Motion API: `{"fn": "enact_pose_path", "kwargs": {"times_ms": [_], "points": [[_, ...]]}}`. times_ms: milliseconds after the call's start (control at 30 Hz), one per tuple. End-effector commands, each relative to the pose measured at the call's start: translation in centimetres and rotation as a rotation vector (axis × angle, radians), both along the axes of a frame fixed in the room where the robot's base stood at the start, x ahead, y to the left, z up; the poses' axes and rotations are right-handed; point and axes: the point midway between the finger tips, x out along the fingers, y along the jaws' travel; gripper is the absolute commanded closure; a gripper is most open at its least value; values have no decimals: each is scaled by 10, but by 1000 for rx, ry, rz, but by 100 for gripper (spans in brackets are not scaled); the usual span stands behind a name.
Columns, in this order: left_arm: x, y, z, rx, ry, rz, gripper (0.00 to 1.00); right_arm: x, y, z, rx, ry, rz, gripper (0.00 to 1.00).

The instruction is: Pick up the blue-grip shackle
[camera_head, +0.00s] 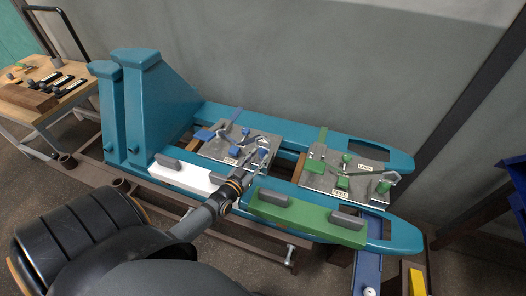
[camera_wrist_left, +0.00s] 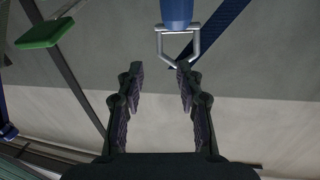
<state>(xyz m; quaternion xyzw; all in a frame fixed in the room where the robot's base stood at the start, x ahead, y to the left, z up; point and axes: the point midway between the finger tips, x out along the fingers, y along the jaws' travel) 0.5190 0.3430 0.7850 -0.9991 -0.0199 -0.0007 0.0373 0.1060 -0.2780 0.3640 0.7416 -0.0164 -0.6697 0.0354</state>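In the left wrist view, a blue grip (camera_wrist_left: 176,10) with a metal shackle loop (camera_wrist_left: 179,42) hangs at the top, just beyond my left fingertips. The top of the grip is cut off by the picture edge. My left gripper (camera_wrist_left: 159,72) is open, with empty space between its fingers; the loop lies ahead of the right finger, with no clear contact. In the head view, my left gripper (camera_head: 262,156) is over the right side of the metal plate (camera_head: 212,151) with blue-handled fittings. It partly hides them, and I cannot single out the shackle there.
The plates sit on a teal fork frame (camera_head: 160,105). A second plate (camera_head: 318,180) with green fittings lies to the right. White (camera_head: 182,178) and green (camera_head: 300,218) bars with grey blocks run along the front. A wooden bench (camera_head: 60,85) stands at far left.

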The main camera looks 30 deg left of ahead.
Motion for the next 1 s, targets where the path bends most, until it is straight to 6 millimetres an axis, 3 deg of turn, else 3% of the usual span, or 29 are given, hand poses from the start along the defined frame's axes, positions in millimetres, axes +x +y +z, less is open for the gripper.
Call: {"fn": "enact_pose_path", "kwargs": {"times_ms": [100,367,700,933,1000], "points": [[22,1,-2,-2,-3,1,64,0,0,-9,0,0,0,2],[37,1,-1,-1,1,0,64,0,0,-11,0,0,0,2],[85,4,-3,-2,-1,-1,64,0,0,-31,0,1,0,2],[87,4,-1,-2,2,-1,64,0,-1,-30,-1,1,0,2],[87,4,-1,-2,2,-1,72,0,-1,-30,-1,1,1,2]]}}
